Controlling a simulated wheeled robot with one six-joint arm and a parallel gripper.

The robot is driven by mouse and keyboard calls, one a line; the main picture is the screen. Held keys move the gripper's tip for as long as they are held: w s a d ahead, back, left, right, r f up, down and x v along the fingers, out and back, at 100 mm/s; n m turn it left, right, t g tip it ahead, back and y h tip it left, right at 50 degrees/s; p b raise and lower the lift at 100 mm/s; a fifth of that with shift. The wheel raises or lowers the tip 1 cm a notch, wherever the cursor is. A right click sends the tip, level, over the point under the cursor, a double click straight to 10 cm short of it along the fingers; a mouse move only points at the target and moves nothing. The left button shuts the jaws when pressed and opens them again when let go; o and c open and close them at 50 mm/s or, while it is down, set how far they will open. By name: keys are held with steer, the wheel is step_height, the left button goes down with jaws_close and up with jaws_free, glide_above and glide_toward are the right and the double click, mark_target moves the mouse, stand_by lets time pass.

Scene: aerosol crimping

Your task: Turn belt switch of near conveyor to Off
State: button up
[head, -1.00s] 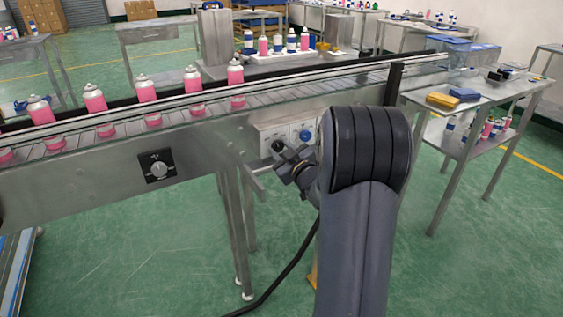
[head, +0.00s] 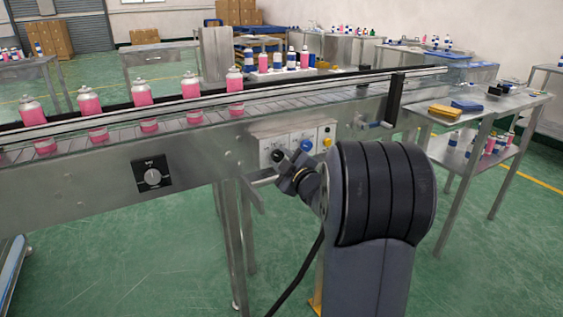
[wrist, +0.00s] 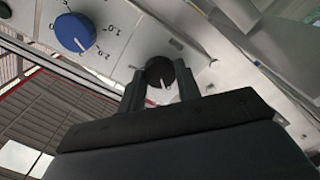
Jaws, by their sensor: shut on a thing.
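A black rotary knob (wrist: 160,73) with a white pointer line sits on a pale panel in the wrist view. My gripper (wrist: 160,88) is shut on this knob, with one finger on each side of it. The pointer line slants toward the bottom of the wrist picture; no label for its position is readable. In the head view, my gripper (head: 284,160) is at the lower left of the control panel (head: 267,132) on the near conveyor's side (head: 215,150). The knob is too small and covered to make out clearly there.
A blue dial (wrist: 75,32) is close beside the held knob. A separate black dial (head: 153,176) is on the conveyor side to the left. Pink cans (head: 143,92) stand in a row on the belt. A crank handle (head: 378,124) and side table (head: 490,101) are to the right.

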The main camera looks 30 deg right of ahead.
steer(key=o, duration=1)
steer(key=s, duration=0.5)
steer(key=s+p, duration=0.1)
steer(key=s, duration=0.4)
steer(key=shift+s+d, duration=0.2)
steer(key=shift+s, duration=0.2)
